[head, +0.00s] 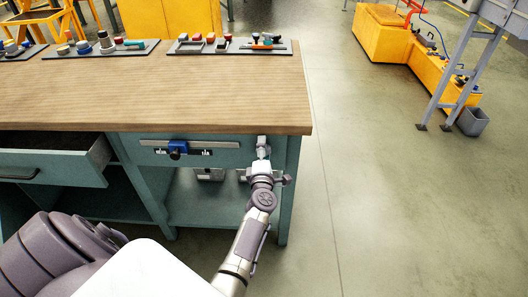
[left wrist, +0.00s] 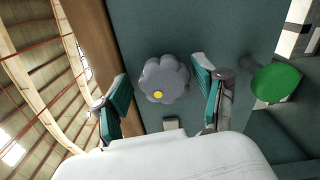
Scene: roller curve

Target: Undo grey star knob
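The grey star knob (left wrist: 165,76) shows in the left wrist view on a teal panel. It has a lobed rim and a small yellow dot near its lower edge. My left gripper (left wrist: 160,97) is open, with one teal-padded finger on each side of the knob and visible gaps between pads and knob. In the head view my left gripper (head: 262,148) is at the right end of the workbench front, just under the wooden top. The knob cannot be made out there behind the gripper. My right gripper is not in view.
A green round knob (left wrist: 275,82) is just right of the right finger in the left wrist view. The workbench (head: 150,95) has an open drawer (head: 50,165) at left and a rail with a blue clamp (head: 178,147).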

